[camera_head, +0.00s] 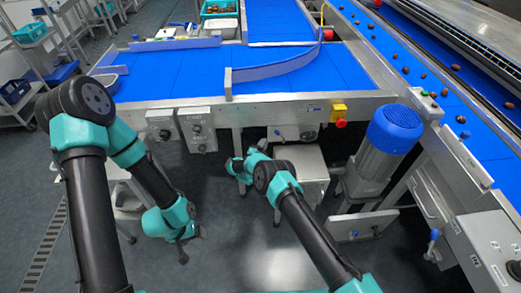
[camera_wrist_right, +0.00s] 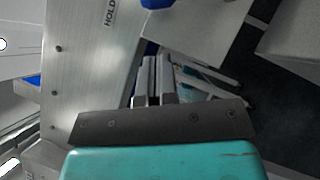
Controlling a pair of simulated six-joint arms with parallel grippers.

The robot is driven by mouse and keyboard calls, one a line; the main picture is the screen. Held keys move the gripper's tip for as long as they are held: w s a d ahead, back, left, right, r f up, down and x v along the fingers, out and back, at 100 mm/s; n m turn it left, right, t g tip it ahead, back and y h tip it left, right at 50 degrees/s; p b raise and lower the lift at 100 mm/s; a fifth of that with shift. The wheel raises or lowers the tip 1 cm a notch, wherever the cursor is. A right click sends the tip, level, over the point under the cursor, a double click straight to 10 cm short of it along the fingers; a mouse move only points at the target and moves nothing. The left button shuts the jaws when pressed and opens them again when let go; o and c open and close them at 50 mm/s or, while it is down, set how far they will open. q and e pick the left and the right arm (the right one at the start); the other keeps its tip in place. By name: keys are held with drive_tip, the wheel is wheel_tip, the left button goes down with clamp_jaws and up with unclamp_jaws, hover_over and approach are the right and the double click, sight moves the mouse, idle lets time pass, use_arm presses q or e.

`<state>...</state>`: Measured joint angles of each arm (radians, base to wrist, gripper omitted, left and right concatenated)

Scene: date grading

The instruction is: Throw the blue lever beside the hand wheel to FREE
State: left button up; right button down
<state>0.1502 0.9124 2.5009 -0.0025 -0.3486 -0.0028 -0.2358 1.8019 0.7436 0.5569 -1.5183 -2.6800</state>
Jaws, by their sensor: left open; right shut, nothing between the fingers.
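A small blue lever (camera_head: 277,132) shows on a light plate on the front of the conveyor frame, left of a dark round knob (camera_head: 307,135); I cannot tell whether that is the hand wheel. In the right wrist view a blue piece (camera_wrist_right: 157,3) is cut off at the top edge, beside a metal plate (camera_wrist_right: 90,65) marked HOLD. A FREE mark is not readable. My right gripper (camera_head: 262,144) is just below and left of the lever; its fingers (camera_wrist_right: 154,80) are shut and empty, and contact is not visible. My left gripper (camera_head: 183,257) hangs open and low, away from the lever.
Grey control boxes (camera_head: 198,130) hang left of the lever. A yellow box with a red button (camera_head: 340,115) is to its right. A blue-capped motor (camera_head: 394,130) stands further right. Another blue-knobbed handle (camera_head: 434,236) is on the right machine. The floor between the arms is open.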

sight(278, 135)
drive_tip(key=shift+w+d+r, duration=0.25)
drive_tip(key=shift+d+r, duration=0.1)
drive_tip(key=shift+d, duration=0.3)
drive_tip(key=shift+w+d+r, duration=0.2)
drive_tip(key=shift+d+r, duration=0.2)
drive_tip(key=shift+d, duration=0.2)
drive_tip(key=shift+w+d+r, duration=0.25)
drive_tip(key=shift+d+r, duration=0.1)
drive_tip(key=shift+d, duration=0.3)
drive_tip(key=shift+d+r+m, duration=0.15)
drive_tip(key=shift+m, duration=0.15)
